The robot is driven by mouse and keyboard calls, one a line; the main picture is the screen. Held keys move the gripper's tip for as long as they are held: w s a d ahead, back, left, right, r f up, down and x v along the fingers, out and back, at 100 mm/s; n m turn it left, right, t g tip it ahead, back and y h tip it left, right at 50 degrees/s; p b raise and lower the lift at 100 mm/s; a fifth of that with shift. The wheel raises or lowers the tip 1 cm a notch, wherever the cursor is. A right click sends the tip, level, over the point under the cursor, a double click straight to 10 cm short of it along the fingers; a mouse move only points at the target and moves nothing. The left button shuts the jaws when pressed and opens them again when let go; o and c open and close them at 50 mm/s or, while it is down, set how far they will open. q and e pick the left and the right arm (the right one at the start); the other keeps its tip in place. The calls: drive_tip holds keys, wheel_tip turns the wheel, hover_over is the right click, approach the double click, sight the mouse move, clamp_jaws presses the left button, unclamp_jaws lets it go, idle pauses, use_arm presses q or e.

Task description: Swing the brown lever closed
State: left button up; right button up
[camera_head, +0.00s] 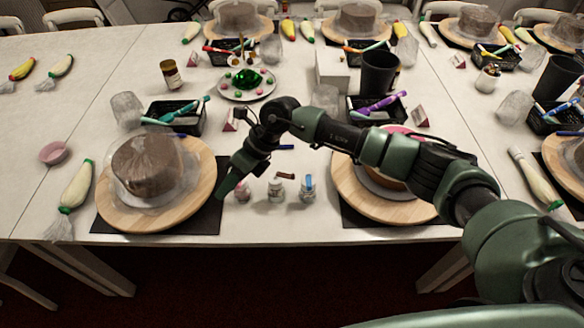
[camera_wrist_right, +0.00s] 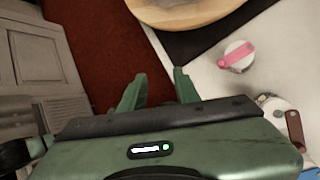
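The brown lever (camera_head: 285,176) is on top of the middle of three small white jars (camera_head: 277,190) near the table's front edge. In the right wrist view the brown lever (camera_wrist_right: 295,128) shows at the right edge, on its white jar (camera_wrist_right: 276,108); I cannot tell its exact angle. My right gripper (camera_head: 229,187) is left of the jars in the head view, near the pink-topped jar (camera_head: 242,191). In the right wrist view its fingers (camera_wrist_right: 158,88) are apart, with nothing between them. My left gripper is not in view.
The blue-topped jar (camera_head: 308,188) stands right of the middle jar. A wooden turntable (camera_head: 204,190) with a wrapped cake (camera_head: 147,165) is left of my gripper. Another turntable (camera_head: 350,195) is to the right, partly behind my arm. The table's front edge is close.

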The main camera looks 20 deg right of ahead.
sight(285, 174)
drive_tip(key=w+d+h, duration=0.1)
drive_tip(key=d+h, duration=0.1)
drive_tip(key=d, duration=0.3)
drive_tip(key=w+d+r+h, duration=0.1)
drive_tip(key=w+d+h, duration=0.1)
drive_tip(key=d, duration=0.4)
drive_tip(key=w+d+h, duration=0.2)
drive_tip(key=d+h, duration=0.1)
drive_tip(key=d, duration=0.3)
drive_tip(key=shift+d+r, duration=0.15)
drive_tip(key=shift+d, duration=0.1)
drive_tip(key=shift+d+f+h, duration=0.1)
drive_tip(key=shift+f+h, duration=0.15)
drive_tip(key=shift+h, duration=0.05)
wheel_tip(285, 174, down, 6)
drive_tip(key=shift+f+p, duration=0.1)
drive_tip(key=shift+p, duration=1)
drive_tip(key=shift+f, duration=0.5)
